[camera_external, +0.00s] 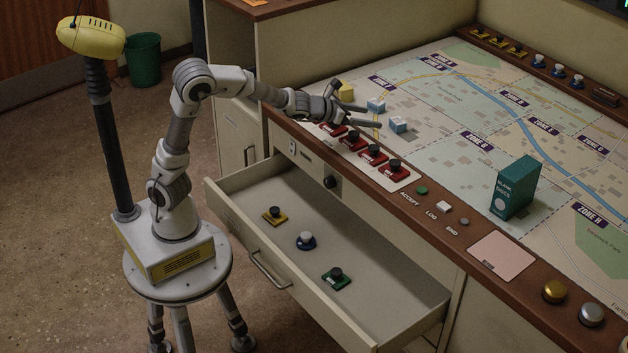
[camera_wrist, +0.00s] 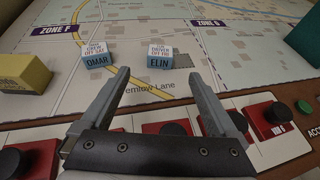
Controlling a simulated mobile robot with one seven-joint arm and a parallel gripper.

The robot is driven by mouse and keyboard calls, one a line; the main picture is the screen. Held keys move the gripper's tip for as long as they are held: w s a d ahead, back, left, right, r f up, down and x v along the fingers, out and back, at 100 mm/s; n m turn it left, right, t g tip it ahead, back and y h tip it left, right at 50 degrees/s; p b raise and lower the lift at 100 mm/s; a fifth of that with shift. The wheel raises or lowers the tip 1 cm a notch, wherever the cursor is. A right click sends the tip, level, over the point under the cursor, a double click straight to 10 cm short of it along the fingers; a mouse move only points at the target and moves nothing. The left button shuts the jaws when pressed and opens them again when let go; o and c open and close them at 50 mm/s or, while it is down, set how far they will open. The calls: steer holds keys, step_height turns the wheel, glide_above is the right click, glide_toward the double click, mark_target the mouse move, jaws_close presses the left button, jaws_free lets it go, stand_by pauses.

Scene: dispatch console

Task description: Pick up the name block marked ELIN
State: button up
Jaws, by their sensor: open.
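The name block marked ELIN (camera_wrist: 159,56) is a small pale block with a light-blue front, upright on the map. In the external view it is the nearer of two pale-blue blocks (camera_external: 398,125). My gripper (camera_wrist: 160,76) is open and empty above the console's front edge, fingers reaching over the map. In the wrist view ELIN shows in the gap between the fingertips, nearer the right one, and lies beyond them. In the external view my gripper (camera_external: 374,117) is left of ELIN, apart from it.
A similar block marked OMAR (camera_wrist: 97,55) stands left of ELIN, and a yellow block (camera_wrist: 22,75) farther left. Several red bases with black knobs (camera_external: 373,154) line the front edge below my gripper. A green box (camera_external: 517,188) stands right. The drawer (camera_external: 390,285) below is open.

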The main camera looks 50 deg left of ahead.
mark_target(398, 120)
steer(key=x, duration=0.7)
steer(key=shift+w+f+b, duration=0.15)
steer(key=shift+w+b, duration=0.05)
steer(key=shift+b, duration=0.15)
steer(key=shift+r+x, duration=0.15)
steer(key=shift+x, duration=1.2)
steer(key=shift+r+x, duration=0.15)
steer(key=shift+x, duration=1.2)
steer(key=shift+w+d, duration=0.1)
steer(key=c, duration=1.4)
